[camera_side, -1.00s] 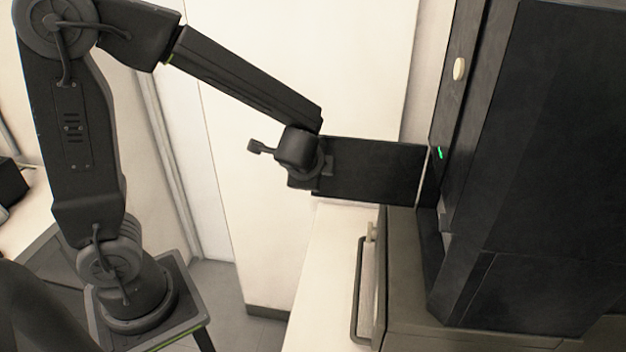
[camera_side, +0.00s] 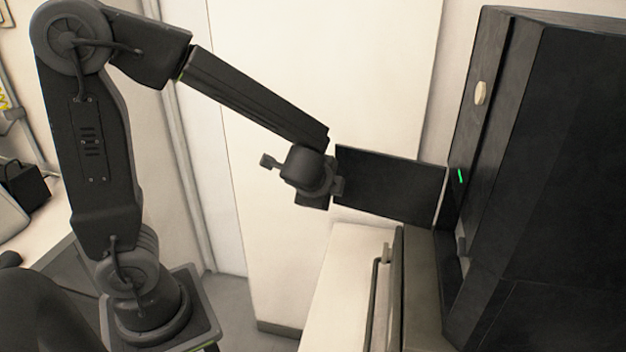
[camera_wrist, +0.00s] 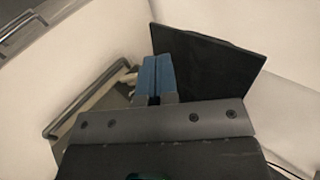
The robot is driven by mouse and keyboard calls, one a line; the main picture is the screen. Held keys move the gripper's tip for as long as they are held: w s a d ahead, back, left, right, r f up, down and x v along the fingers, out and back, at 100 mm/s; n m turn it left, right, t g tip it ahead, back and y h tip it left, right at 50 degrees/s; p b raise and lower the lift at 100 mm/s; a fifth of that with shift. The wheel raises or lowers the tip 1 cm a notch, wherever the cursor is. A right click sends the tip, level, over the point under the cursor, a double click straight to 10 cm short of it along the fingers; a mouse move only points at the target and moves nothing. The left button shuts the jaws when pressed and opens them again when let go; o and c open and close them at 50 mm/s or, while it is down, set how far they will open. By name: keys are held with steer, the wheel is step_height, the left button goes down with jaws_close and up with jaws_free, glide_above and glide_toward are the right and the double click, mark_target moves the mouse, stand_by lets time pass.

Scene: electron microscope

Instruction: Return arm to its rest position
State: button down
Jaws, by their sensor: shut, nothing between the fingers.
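My gripper (camera_side: 328,190) is at the end of my outstretched arm in the side view, just left of a flat black panel (camera_side: 392,186). The panel stands out from the front of the black microscope cabinet (camera_side: 530,190). In the wrist view my gripper's two blue fingers (camera_wrist: 158,77) are pressed together with nothing between them. The black panel (camera_wrist: 215,68) shows behind and to the right of them there. In the side view the fingertips are too dark to make out, and I cannot tell whether they touch the panel.
A pale worktop (camera_side: 345,275) and a rail-like handle (camera_side: 378,290) lie below the panel. The handle also shows in the wrist view (camera_wrist: 88,98). A white wall panel (camera_side: 320,75) stands behind my arm. Space left of my gripper looks clear.

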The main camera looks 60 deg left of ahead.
steer(key=s+d+r+n+h, duration=0.3)
steer(key=s+r+n, duration=0.1)
steer(key=s, duration=0.4)
steer(key=s+d+r+n+g+h, duration=0.1)
steer(key=s+d+r+n+h, duration=0.2)
steer(key=s+n, duration=0.3)
steer(key=shift+s+d+r+g, duration=0.25)
steer(key=shift+s+r, duration=0.35)
steer(key=shift+s, duration=0.65)
steer(key=c, duration=1.8)
jaws_free()
